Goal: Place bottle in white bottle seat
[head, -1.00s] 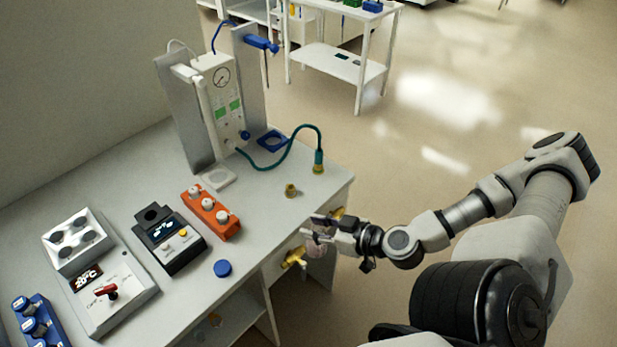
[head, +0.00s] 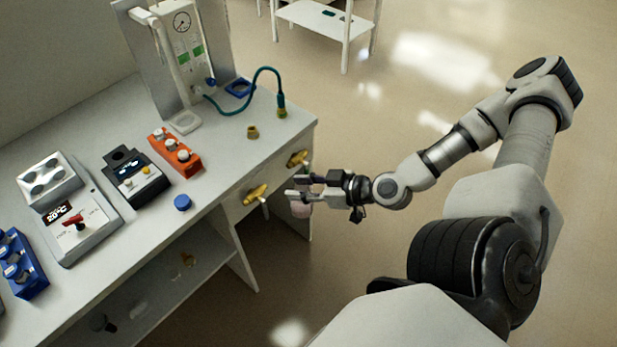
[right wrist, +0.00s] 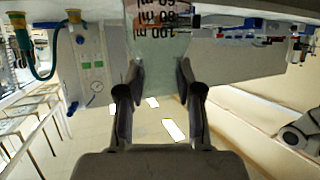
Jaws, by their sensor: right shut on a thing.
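My right gripper (head: 303,190) is shut on a bottle (head: 301,209), beside the bench's drawer front and below the top's edge. In the head view the bottle is small, pinkish and partly hidden by the fingers. In the right wrist view the gripper (right wrist: 158,80) grips the clear bottle (right wrist: 157,35), whose volume markings read upside down. A white square seat (head: 186,122) lies on the bench at the foot of the white gauge apparatus, and looks empty. A similar blue seat (head: 238,88) lies farther back. My left gripper is out of view.
The bench (head: 225,160) carries an orange rack (head: 175,153), a black device (head: 137,178), a hotplate (head: 82,228), a blue cap (head: 182,202) and a brass fitting (head: 252,132). A green hose (head: 255,75) arches near the right corner. Brass drawer handles (head: 256,194) jut out near my gripper.

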